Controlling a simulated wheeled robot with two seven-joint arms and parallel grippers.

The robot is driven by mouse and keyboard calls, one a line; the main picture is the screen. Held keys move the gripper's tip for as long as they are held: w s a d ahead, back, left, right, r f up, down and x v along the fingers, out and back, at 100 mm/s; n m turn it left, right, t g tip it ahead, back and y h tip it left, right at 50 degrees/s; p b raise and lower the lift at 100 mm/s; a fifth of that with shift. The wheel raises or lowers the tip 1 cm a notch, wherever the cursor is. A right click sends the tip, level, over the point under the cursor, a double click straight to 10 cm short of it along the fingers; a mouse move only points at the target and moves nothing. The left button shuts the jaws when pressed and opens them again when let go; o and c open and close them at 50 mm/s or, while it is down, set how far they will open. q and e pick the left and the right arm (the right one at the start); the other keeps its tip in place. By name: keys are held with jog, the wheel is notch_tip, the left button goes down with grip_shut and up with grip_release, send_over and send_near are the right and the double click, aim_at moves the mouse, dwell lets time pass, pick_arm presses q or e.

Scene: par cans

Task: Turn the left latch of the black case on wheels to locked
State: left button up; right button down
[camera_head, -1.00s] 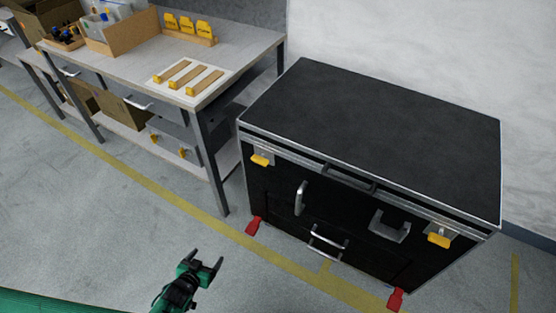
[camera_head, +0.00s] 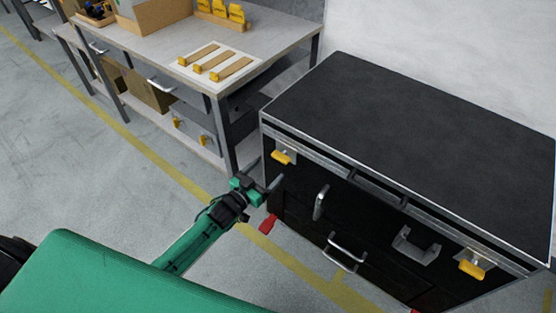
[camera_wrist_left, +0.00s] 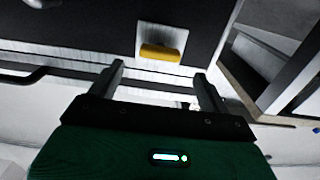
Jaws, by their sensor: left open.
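The black case (camera_head: 400,140) stands on the floor at the right in the head view. Its left latch (camera_head: 283,157) is a yellow handle on a pale plate near the top of the front face, lying roughly crosswise. The latch also shows in the left wrist view (camera_wrist_left: 160,53), beyond the fingertips and between their lines. My left gripper (camera_head: 265,174) is open and empty, just left of and below the latch in the head view. In the left wrist view the fingers (camera_wrist_left: 158,72) are apart, and no contact with the latch shows. My right gripper is out of view.
The case front also has a right yellow latch (camera_head: 472,268), metal handles (camera_head: 347,252) and a red wheel part (camera_head: 268,223) at its lower left. A workbench (camera_head: 215,75) with yellow-ended pieces stands close to the case's left side. Floor in front is clear.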

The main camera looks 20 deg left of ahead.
aim_at(278, 160)
pick_arm(q)
jog(key=x, duration=0.5)
jog(key=shift+w+d, duration=0.1)
jog(key=shift+w, duration=0.1)
jog(key=shift+w+d, duration=0.15)
jog(key=shift+w, duration=0.4)
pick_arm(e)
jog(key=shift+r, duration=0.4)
pick_arm(q)
jog(key=shift+c, duration=0.4)
jog(key=c, duration=0.9)
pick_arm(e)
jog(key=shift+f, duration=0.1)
